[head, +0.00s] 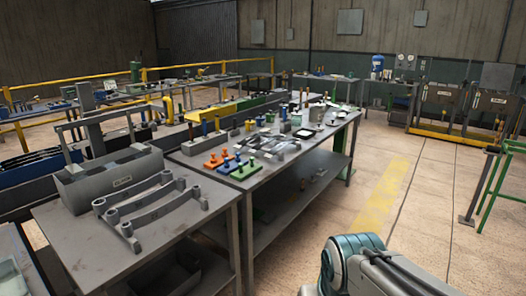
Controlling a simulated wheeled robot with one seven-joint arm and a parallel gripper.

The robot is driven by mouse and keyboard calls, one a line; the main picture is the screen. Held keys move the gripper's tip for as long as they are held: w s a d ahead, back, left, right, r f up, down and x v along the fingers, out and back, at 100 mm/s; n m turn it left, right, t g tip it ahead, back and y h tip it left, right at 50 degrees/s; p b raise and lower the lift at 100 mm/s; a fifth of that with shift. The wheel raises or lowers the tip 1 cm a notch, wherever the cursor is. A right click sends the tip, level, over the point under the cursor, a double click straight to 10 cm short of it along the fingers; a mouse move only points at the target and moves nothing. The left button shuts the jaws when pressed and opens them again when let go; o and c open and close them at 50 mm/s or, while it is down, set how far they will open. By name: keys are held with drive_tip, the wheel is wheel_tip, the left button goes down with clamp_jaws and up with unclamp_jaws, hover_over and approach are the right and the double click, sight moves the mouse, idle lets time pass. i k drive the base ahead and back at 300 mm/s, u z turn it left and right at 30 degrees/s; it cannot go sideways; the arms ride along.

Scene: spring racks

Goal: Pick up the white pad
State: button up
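Several small pale items lie on the long grey workbench (222,178) in the middle of the head view. One whitish item (296,119) sits near the middle of its top, among other parts. It is too small to tell whether this is the white pad. Part of my arm shows at the bottom right, over the floor and apart from the bench. My gripper is outside the view.
Orange, blue and green knobbed parts (228,163) sit at the bench's near end. A nearer table (165,245) holds grey curved brackets (150,208) and a grey bin (112,180). A green rail (490,195) stands at right. Floor right of the bench is clear.

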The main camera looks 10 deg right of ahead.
sight(319, 129)
drive_tip(key=z, duration=0.75)
drive_tip(key=i, duration=1.6)
drive_tip(key=z, duration=0.8)
drive_tip(key=i, duration=1.6)
drive_tip(key=u, duration=0.3)
drive_tip(key=i, duration=1.55)
drive_tip(key=u, duration=1.1)
drive_tip(key=i, duration=1.3)
drive_tip(key=u, duration=0.7)
